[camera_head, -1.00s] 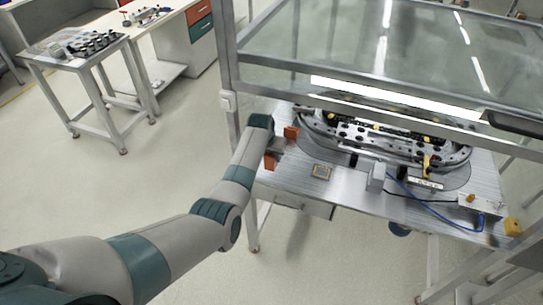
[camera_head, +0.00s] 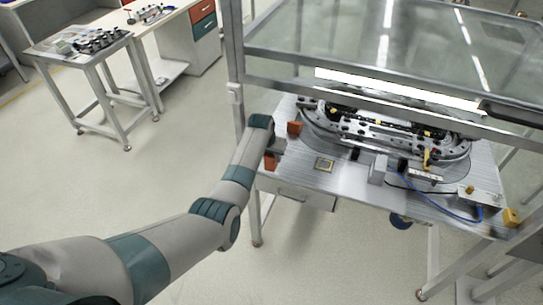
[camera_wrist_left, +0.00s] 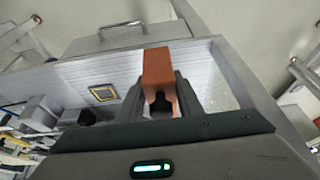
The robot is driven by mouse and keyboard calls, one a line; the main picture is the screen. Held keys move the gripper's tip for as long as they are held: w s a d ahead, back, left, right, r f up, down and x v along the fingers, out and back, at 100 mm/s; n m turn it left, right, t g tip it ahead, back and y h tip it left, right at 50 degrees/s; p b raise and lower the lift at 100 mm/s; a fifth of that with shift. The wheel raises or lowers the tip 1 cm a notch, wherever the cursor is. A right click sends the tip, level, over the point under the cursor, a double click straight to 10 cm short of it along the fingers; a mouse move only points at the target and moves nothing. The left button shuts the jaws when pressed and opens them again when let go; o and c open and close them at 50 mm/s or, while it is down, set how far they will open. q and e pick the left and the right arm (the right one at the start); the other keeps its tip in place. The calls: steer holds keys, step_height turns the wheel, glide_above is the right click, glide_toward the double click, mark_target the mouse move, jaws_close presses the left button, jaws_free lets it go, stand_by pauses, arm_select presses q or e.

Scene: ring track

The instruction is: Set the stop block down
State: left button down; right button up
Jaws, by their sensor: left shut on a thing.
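The stop block appears to be the orange-red block in my left gripper (camera_head: 273,149). In the head view part of this block (camera_head: 270,162) shows just below the gripper, at the left front corner of the metal workbench (camera_head: 290,170). In the left wrist view the block (camera_wrist_left: 158,72) stands out between the two dark fingers (camera_wrist_left: 160,103), which are shut on it. The block is over the bench top near its edge; I cannot tell whether it touches the surface. My right gripper is not in view.
Another orange block (camera_head: 294,128) is on the bench beside the ring track (camera_head: 385,140). A small yellow-framed square (camera_head: 325,164) lies on the bench top, also in the wrist view (camera_wrist_left: 103,92). A grey block (camera_head: 378,170) stands nearby. The enclosure's post (camera_head: 236,95) rises close to my arm.

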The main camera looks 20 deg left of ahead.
arm_select(q)
steer(key=shift+s+f+b, duration=0.3)
steer(key=shift+s+b, duration=0.15)
steer(key=shift+s, duration=0.05)
steer(key=s+d+f+b, duration=0.1)
steer(key=s+b, duration=0.6)
steer(key=s, duration=1.1)
steer(key=s+d+f+b, duration=0.1)
steer(key=s+b, duration=0.6)
steer(key=s, duration=1.1)
steer(key=shift+d+f+n+b, duration=0.15)
steer(key=shift+d+n+b, duration=0.2)
steer(key=shift+d, duration=0.25)
steer(key=shift+s+a, duration=0.1)
